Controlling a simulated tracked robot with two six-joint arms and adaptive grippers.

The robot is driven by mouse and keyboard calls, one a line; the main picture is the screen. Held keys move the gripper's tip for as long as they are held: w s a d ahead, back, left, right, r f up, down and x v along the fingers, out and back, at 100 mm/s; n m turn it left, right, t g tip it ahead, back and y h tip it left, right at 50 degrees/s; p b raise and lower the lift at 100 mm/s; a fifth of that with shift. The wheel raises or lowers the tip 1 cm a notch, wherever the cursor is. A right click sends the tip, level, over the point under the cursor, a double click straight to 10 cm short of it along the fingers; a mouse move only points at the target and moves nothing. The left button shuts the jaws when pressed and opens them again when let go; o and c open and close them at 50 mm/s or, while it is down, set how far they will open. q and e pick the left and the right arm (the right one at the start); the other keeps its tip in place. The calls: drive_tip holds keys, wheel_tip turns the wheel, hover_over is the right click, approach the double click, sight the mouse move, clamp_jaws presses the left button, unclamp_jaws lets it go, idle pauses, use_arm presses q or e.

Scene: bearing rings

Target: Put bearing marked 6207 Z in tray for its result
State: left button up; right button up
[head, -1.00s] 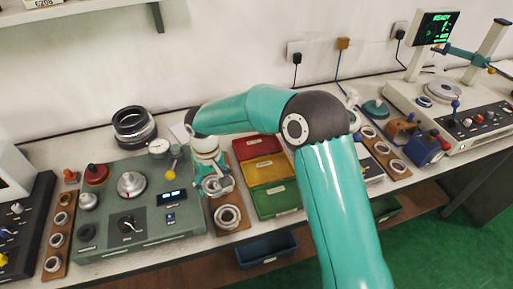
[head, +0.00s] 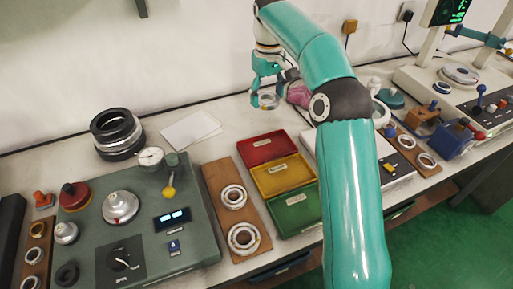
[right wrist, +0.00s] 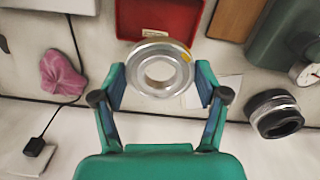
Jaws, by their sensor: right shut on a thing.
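My right gripper (head: 267,88) is shut on a metal bearing ring (head: 268,102) and holds it raised near the wall, behind the trays. In the right wrist view the ring (right wrist: 160,69) sits between the two fingers (right wrist: 160,88), with a small yellow mark on its rim. No number can be read on it. The red tray (head: 250,155), yellow tray (head: 262,184) and green tray (head: 279,214) stand in a row on the bench and look empty; their labels are too small to read. The red tray also shows beyond the ring in the right wrist view (right wrist: 190,16). My left gripper is out of view.
A wooden board (head: 215,181) with two bearings lies left of the trays, beside a green test panel (head: 140,215). Black rings (head: 117,133) and white paper (head: 190,130) lie behind. A pink cloth (head: 299,94) is close right of my gripper.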

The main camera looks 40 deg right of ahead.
drive_tip(key=b, duration=0.3)
hover_over(267, 150)
wheel_tip(267, 150, down, 15)
drive_tip(key=shift+r, duration=0.15)
drive_tip(key=shift+f, duration=2.35)
drive_tip(key=shift+f+b, duration=0.15)
drive_tip(key=shift+b, duration=0.15)
drive_tip(key=o, duration=1.5)
drive_tip(key=shift+c, duration=0.2)
